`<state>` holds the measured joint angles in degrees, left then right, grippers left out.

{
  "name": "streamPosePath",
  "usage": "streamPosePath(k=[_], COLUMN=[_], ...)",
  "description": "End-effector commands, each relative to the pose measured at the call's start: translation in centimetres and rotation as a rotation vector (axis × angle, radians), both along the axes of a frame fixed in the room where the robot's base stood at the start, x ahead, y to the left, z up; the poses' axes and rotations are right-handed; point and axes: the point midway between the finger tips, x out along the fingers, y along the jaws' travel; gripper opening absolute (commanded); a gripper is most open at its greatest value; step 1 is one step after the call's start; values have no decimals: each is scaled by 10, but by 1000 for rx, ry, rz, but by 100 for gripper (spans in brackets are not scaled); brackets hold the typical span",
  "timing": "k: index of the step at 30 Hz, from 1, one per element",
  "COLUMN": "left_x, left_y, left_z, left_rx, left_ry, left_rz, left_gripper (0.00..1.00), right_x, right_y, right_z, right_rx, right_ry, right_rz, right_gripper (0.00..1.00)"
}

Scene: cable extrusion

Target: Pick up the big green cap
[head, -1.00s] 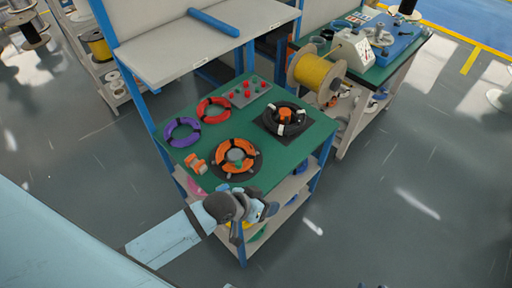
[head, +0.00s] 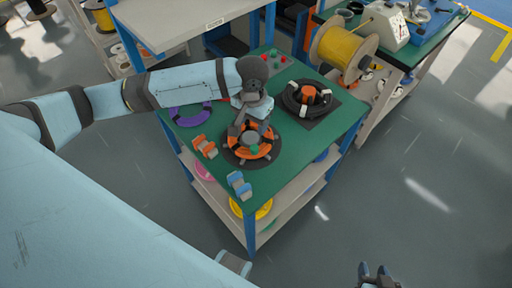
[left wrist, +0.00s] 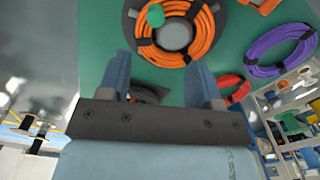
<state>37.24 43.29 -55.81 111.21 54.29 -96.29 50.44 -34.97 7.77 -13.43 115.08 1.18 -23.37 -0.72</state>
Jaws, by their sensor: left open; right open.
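The green cap (head: 254,149) is small and round in the head view. It lies at the orange cable coil (head: 243,160) on the green table. In the left wrist view the green cap (left wrist: 155,15) is at the top, at the edge of the coil's grey centre. My left gripper (head: 250,127) is just above the coil, close to the cap, with its fingers pointing down. In the left wrist view its two blue fingers (left wrist: 162,72) are apart with nothing between them. My right gripper (head: 377,274) is open and empty at the bottom of the head view, away from the table.
A purple coil (head: 190,117), an orange clamp (head: 204,147) and a blue clamp (head: 239,185) lie on the table. A shelf (head: 180,22) stands behind.

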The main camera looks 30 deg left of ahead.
Motion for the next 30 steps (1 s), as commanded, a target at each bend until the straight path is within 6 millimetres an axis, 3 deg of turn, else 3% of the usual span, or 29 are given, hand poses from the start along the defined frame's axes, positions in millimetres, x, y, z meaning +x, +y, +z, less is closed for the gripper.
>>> streamPosePath(k=[3, 7, 14, 24, 30], left_x=[-1, -1, 0, -1, -1], left_y=[-1, -1, -2, -6, -6], left_z=[-27, -49, -66, -111, -116], left_rx=[-1, -2, -2, -1, -2], left_ry=[3, 2, -2, -2, -3], left_rz=[-1, -1, -2, -3, -3], left_gripper=[58, 58, 58, 58, 58], right_x=[-2, -2, -1, 0, 1], right_y=[0, 0, 1, 1, 1], right_z=[-4, -5, -5, -6, -5], right_rx=[2, 3, 6, 8, 9], right_ry=[6, 8, 7, 6, 5], right_rz=[-1, -2, -3, -5, -5], right_gripper=[43, 43, 43, 43, 43])
